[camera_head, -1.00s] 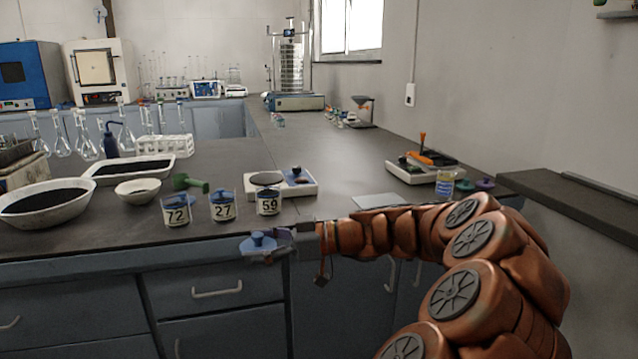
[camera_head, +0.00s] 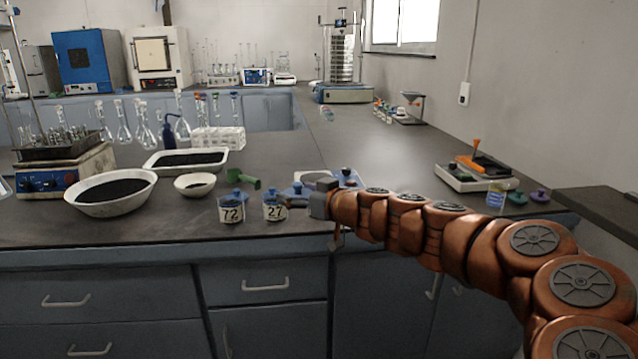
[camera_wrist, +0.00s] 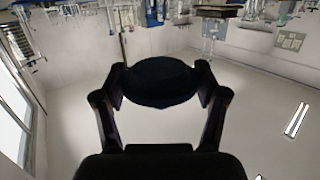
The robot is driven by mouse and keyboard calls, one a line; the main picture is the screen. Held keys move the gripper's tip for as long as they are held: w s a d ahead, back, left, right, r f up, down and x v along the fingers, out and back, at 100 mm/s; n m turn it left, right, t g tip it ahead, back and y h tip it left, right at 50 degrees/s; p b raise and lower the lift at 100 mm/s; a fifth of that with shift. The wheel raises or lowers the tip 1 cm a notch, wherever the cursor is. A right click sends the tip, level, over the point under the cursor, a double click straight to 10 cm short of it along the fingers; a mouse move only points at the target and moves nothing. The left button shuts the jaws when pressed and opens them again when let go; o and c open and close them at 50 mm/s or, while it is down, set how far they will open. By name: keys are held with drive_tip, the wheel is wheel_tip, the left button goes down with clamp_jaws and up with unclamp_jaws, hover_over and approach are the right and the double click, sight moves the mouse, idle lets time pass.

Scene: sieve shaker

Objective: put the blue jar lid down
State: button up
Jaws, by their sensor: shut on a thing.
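The blue jar lid (camera_head: 297,189), with a small knob on top, is in my gripper (camera_head: 299,199) over the front of the counter, right of jar 27 (camera_head: 275,210). In the wrist view the lid (camera_wrist: 160,82) is a dark round disc, with the two fingers of my gripper (camera_wrist: 160,85) shut on its sides. Jar 72 (camera_head: 232,211) stands left of jar 27; both have blue tops. Jar 59 is hidden behind my gripper and wrist. I cannot tell how high the lid is above the counter.
A green scoop (camera_head: 243,178), a small white bowl (camera_head: 194,185) and a large bowl (camera_head: 112,193) lie to the left. A tool tray (camera_head: 474,178) and small lids (camera_head: 538,195) are at right. Counter is clear behind the balance.

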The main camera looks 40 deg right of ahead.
drive_tip(key=shift+w+r+h, duration=0.3)
drive_tip(key=shift+r+h, duration=0.1)
drive_tip(key=shift+r, duration=0.15)
drive_tip(key=shift+w+d+m, duration=0.15)
drive_tip(key=shift+d+m, duration=0.05)
drive_tip(key=shift+m, duration=0.1)
drive_tip(key=shift+w+d+f+p, duration=0.25)
drive_tip(key=shift+w+d+f, duration=0.75)
drive_tip(key=shift+d, duration=1.3)
drive_tip(key=shift+w+d+f+p, duration=0.3)
drive_tip(key=shift+w+d+f, duration=0.4)
drive_tip(key=shift+w+d, duration=1.15)
drive_tip(key=shift+w+d+f+p, duration=0.25)
drive_tip(key=shift+w+d+f, duration=0.5)
drive_tip(key=shift+d, duration=2.05)
drive_tip(key=shift+s, duration=0.1)
drive_tip(key=shift+f+b, duration=0.7)
drive_tip(key=shift+b, duration=0.45)
drive_tip(key=o, duration=0.9)
drive_tip(key=shift+o, duration=0.2)
